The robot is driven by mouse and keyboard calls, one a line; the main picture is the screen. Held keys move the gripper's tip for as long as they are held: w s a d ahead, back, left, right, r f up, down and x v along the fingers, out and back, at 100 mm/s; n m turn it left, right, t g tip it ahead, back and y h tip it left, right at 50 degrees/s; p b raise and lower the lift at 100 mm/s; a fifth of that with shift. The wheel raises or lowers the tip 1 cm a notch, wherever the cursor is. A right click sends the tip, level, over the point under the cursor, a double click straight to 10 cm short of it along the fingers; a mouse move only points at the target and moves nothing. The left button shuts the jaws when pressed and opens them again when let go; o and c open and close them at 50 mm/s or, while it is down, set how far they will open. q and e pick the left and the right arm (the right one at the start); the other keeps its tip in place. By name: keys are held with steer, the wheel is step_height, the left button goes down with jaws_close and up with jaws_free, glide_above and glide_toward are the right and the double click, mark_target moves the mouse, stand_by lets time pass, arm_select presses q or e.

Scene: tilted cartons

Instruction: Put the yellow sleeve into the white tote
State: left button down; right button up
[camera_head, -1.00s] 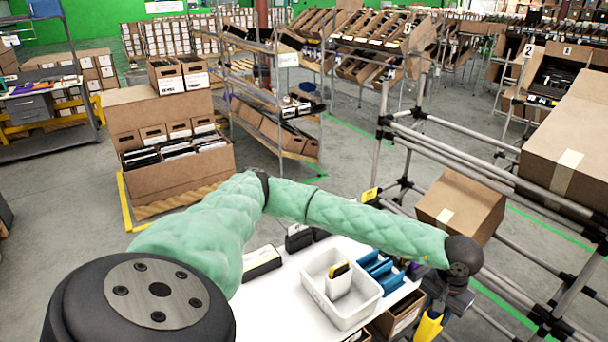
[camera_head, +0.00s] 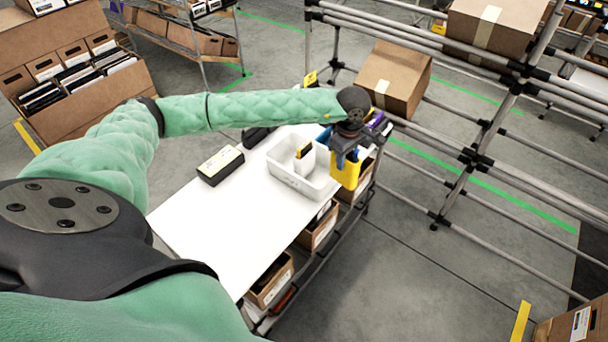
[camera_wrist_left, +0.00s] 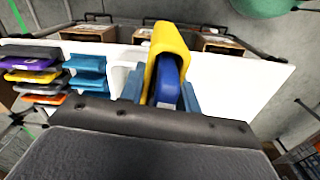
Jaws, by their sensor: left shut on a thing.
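The yellow sleeve (camera_head: 347,176) is held in my left gripper (camera_head: 349,156), beside the right wall of the white tote in the head view. In the left wrist view, the yellow sleeve (camera_wrist_left: 168,42) sits between the blue fingers of my left gripper (camera_wrist_left: 163,92), with a blue piece (camera_wrist_left: 167,82) showing inside it. The white tote (camera_head: 289,178) stands on the white table and holds a white item with a yellow and black top (camera_head: 304,158). The sleeve appears outside the tote; its exact height is unclear. My right gripper is out of view.
Coloured stacked items (camera_wrist_left: 32,68) and blue holders (camera_wrist_left: 87,73) are near the gripper. A carton (camera_head: 395,78) rests on the pipe rack behind.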

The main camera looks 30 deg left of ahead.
arm_select(q)
steer(key=a+n, duration=0.1)
steer(key=n, duration=0.1)
steer(key=w+a+n, duration=0.1)
steer(key=a+n, duration=0.1)
steer(key=n, duration=0.1)
steer(key=w+a+f+n, duration=0.1)
steer(key=n, duration=0.2)
steer(key=shift+w+a, duration=0.15)
steer(key=shift+a, duration=0.05)
steer(key=w+a+f+n, duration=0.2)
steer(key=a+n, duration=0.5)
steer(key=n, duration=0.4)
step_height(320, 180, down, 9)
steer(key=p, duration=0.4)
steer(key=shift+f+p, duration=0.15)
steer(key=shift+p, duration=0.25)
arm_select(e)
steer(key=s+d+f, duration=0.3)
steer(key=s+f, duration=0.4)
arm_select(q)
steer(key=shift+d, duration=0.1)
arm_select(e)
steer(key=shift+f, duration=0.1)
arm_select(q)
steer(key=shift+f, duration=0.15)
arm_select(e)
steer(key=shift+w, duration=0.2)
